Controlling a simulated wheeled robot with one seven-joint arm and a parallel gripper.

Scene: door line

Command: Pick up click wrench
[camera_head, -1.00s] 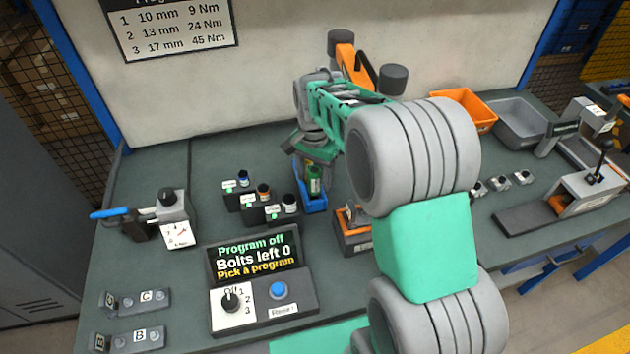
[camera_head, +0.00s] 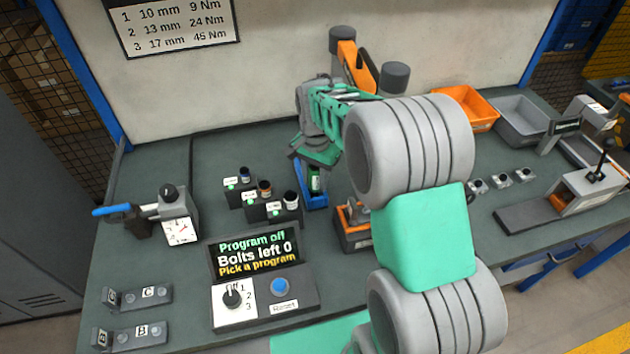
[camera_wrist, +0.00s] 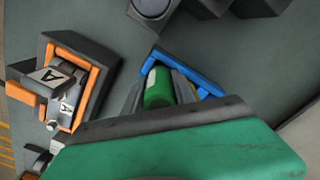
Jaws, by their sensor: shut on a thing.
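In the wrist view a green cylinder (camera_wrist: 158,88) with a pale band stands between the two grey fingers of my gripper (camera_wrist: 162,92). I take it for the grip of the click wrench; the rest of it is hidden. It stands in a blue holder (camera_wrist: 205,93), whose walls show around the fingers. In the head view the green grip (camera_head: 314,180) shows in the blue holder (camera_head: 315,203), below my wrist. My gripper is shut on the grip; its fingertips are mostly hidden in the head view.
An orange and black holder marked A (camera_wrist: 80,85) stands close left of the fingers. The program panel (camera_head: 262,280) is in front. Orange (camera_head: 478,112) and grey bins are at right.

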